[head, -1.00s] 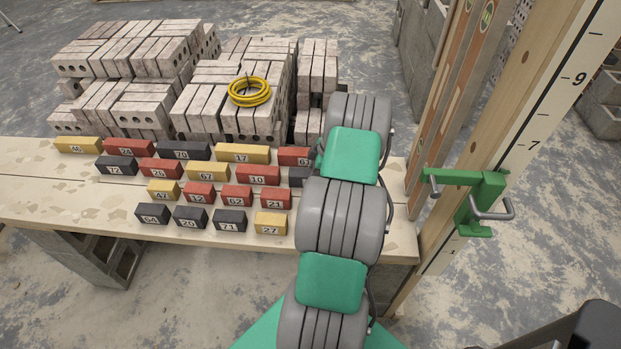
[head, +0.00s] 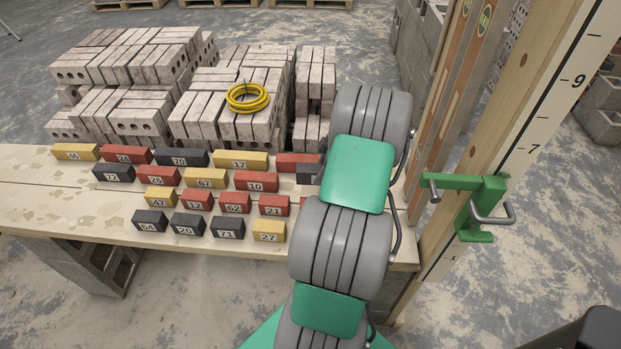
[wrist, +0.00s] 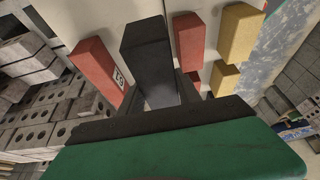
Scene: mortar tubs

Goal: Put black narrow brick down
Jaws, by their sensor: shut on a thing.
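The black narrow brick (wrist: 147,45) is in the middle of the wrist view, between the dark fingers of my gripper (wrist: 160,92), which is shut on it. Whether its underside touches the table cannot be told. In the head view a dark block (head: 307,173) shows at the left edge of my arm, behind and right of the red brick 10 (head: 255,181). It is partly covered, and my arm hides the gripper there.
Rows of red, yellow and black numbered bricks cover the wooden table (head: 60,205). In the wrist view a red brick (wrist: 98,66) lies left of the held brick and another red one (wrist: 189,40) right. Pale brick stacks (head: 135,85) stand behind, with a yellow coil (head: 247,97).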

